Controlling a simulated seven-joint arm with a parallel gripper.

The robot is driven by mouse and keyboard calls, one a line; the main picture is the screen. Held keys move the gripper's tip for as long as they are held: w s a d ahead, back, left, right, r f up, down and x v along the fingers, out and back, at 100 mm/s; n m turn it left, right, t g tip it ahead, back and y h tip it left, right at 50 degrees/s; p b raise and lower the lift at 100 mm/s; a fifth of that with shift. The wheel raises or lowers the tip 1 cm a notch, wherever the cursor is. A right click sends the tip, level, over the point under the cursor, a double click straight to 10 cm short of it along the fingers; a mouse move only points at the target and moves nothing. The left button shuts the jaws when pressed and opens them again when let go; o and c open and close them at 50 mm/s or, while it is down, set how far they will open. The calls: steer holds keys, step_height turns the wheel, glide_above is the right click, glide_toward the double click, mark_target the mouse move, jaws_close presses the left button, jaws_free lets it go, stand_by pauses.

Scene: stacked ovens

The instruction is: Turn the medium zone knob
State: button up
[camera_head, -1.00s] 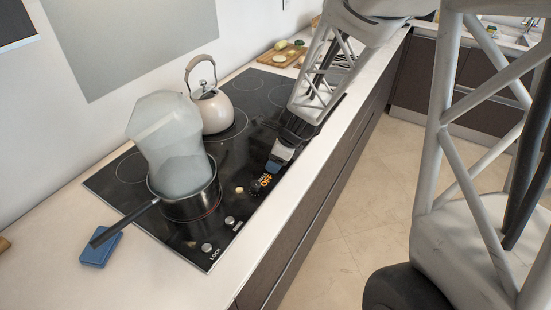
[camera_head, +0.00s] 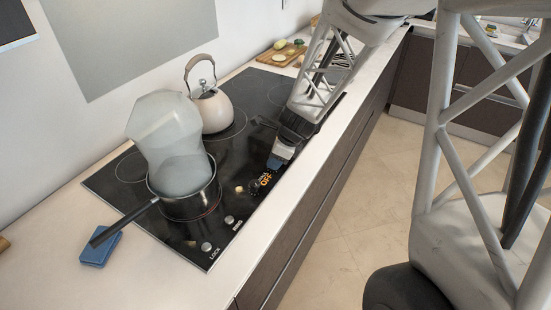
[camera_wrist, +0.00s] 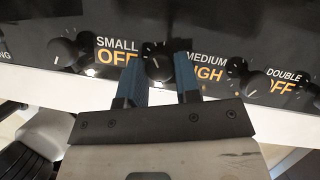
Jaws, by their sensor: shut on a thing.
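The medium zone knob (camera_wrist: 157,60) is a dark round knob with a white pointer on the black front panel. It sits between the lit labels SMALL OFF and MEDIUM HIGH; its pointer points nearly straight down in the wrist view. My gripper (camera_wrist: 158,82) has its two blue fingers on either side of this knob, shut on it. In the head view my gripper (camera_head: 275,163) is at the front edge of the cooktop (camera_head: 140,213), and the knob is hidden by it.
Other knobs (camera_wrist: 68,52) and (camera_wrist: 245,72) stand close on both sides, with SMALL and DOUBLE reading OFF. A saucepan (camera_head: 193,208) stands on the near left, its handle toward the left. A kettle (camera_head: 213,110) stands farther back. A blue sponge (camera_head: 98,250) lies on the counter.

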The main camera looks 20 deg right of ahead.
steer(key=n+g, duration=0.2)
steer(key=n, duration=0.4)
steer(key=shift+w, duration=0.15)
steer(key=n+g, duration=0.2)
steer(key=n, duration=0.3)
steer(key=shift+w, duration=0.15)
steer(key=n+g+h, duration=0.1)
steer(key=n, duration=0.2)
steer(key=n+h, duration=0.1)
steer(key=n, duration=0.2)
steer(key=shift+w+a+g, duration=0.1)
steer(key=shift+a+g, duration=0.05)
steer(key=shift+g, duration=0.25)
steer(key=n+h, duration=0.1)
steer(key=n, duration=0.2)
steer(key=n+h, duration=0.1)
steer(key=n, duration=0.2)
steer(key=shift+a+g, duration=0.15)
steer(key=shift+g, duration=0.25)
steer(key=o, duration=0.9)
